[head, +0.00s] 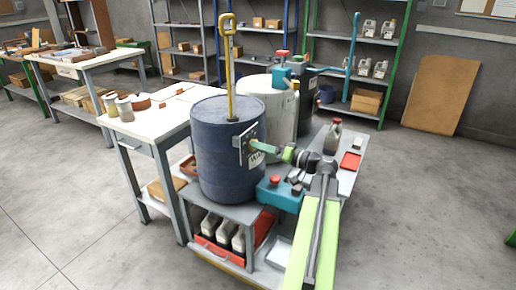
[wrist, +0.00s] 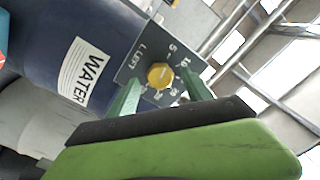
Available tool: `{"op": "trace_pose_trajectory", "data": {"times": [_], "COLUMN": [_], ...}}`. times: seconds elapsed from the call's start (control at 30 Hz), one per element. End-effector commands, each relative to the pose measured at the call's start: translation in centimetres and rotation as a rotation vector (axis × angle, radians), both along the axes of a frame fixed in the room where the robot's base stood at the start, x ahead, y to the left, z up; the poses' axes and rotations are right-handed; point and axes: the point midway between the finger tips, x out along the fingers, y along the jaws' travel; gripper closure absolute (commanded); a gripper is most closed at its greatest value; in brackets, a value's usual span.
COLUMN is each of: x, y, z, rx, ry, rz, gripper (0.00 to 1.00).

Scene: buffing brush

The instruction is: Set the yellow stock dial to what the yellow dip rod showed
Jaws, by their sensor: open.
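The yellow dip rod (head: 231,75) stands upright in the top of the blue drum (head: 222,165), its loop handle up; no reading on it is legible. A dark dial plate (head: 243,148) is on the drum's side. In the wrist view the yellow stock dial (wrist: 160,75) is a round knob on that plate (wrist: 137,62), marked "L LEFT", 5, 10 and further numbers partly hidden. I cannot tell where its pointer stands. My gripper (wrist: 163,79) is open, its green fingers on either side of the knob; contact is unclear. In the head view my gripper (head: 258,147) reaches the plate from the right.
The drum stands on a grey cart with bottles in a red tray (head: 222,253) below. A white drum (head: 268,103) stands behind it. A teal box (head: 279,194) lies near my arm. A white-topped bench (head: 152,115) is at left. A WATER label (wrist: 84,75) is beside the plate.

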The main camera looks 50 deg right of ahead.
Motion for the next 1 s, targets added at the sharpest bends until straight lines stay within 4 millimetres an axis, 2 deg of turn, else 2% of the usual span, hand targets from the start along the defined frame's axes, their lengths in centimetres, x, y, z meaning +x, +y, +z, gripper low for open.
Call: {"op": "trace_pose_trajectory", "data": {"times": [0.13,0.43,0.87,0.93,1.0], "x": [1.36,1.58,1.54,1.52,1.52], "y": [0.34,0.38,0.36,1.01,0.59], "z": [0.0,-0.01,-0.01,0.0,-0.01], "rx": [0.0,0.0,0.0,0.0,0.002], "ry": [0.0,0.001,0.0,0.0,0.001], "rz": [0.001,-0.001,0.0,0.001,0.001], "gripper": [0.41,0.41,0.97,1.0,1.0]}}
